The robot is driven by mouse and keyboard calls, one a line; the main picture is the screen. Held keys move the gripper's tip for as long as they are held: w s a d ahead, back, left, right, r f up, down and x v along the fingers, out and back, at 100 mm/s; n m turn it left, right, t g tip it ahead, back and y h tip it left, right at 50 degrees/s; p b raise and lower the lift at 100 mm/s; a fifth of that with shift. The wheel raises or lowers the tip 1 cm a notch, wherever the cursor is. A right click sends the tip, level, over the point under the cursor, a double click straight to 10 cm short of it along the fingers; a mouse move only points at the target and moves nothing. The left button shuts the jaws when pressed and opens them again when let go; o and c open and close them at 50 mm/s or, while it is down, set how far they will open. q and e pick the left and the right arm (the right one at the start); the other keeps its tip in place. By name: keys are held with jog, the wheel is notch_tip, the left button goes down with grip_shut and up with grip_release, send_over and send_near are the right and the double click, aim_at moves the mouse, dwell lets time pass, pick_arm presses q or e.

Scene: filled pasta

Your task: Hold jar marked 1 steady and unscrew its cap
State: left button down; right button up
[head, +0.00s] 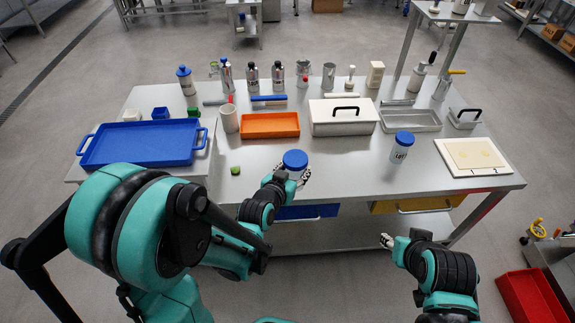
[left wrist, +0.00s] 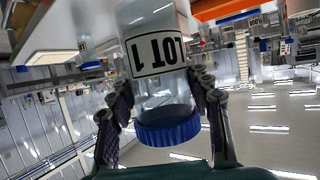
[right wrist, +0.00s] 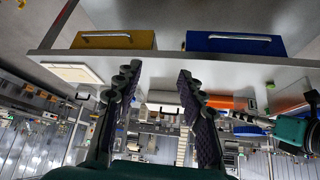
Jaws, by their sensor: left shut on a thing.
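The jar marked LOT 1 (left wrist: 155,52) is clear with a blue cap (left wrist: 168,127), and its label faces the left wrist camera. My left gripper (left wrist: 160,85) is shut around its body, with one finger on each side. In the head view the blue cap (head: 295,159) shows above my left gripper (head: 297,176), at the table's front edge; the arm hides much of the jar. The cap sits on the jar. My right gripper (head: 386,241) is empty, in front of the table and below its top, with fingers apart in the right wrist view (right wrist: 158,75).
A second blue-capped jar (head: 401,150) stands to the right on the table, beside a cream board (head: 449,168). A blue tray (head: 88,158) is at left, an orange tray (head: 270,136) and white box (head: 343,127) behind. The table between the two jars is clear.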

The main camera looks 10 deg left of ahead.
jog(key=o, duration=0.6)
jog(key=shift+w, duration=0.1)
jog(key=shift+c, duration=0.2)
jog(key=o, duration=0.3)
jog(key=shift+w+a+r, duration=0.1)
jog(key=shift+w+r, duration=0.05)
jog(key=shift+r, duration=0.1)
jog(key=w+a+r+m+g, duration=0.3)
jog(key=w+a+m, duration=0.4)
jog(key=w+m, duration=0.15)
jog(key=w+a+r+m+g, duration=0.35)
jog(key=w+a+m, duration=0.4)
jog(key=m, duration=0.25)
jog(key=w+a+f+m, duration=0.2)
jog(key=w+a+m, duration=0.3)
pick_arm(q)
jog(key=w+d+f+m+g+h, duration=0.1)
jog(key=d+f+m+g+h, duration=0.2)
jog(key=d+f+m+h, duration=0.2)
jog(key=d+m+h, duration=0.1)
jog(key=d, duration=0.2)
jog(key=shift+w+d+m+g+h, duration=0.15)
jog(key=shift+d+m+g+h, duration=0.25)
pick_arm(e)
notch_tip(320, 180, down, 8)
jog(key=shift+s+a+r+g, duration=0.2)
jog(key=shift+s+g, duration=0.1)
jog(key=shift+g, duration=0.15)
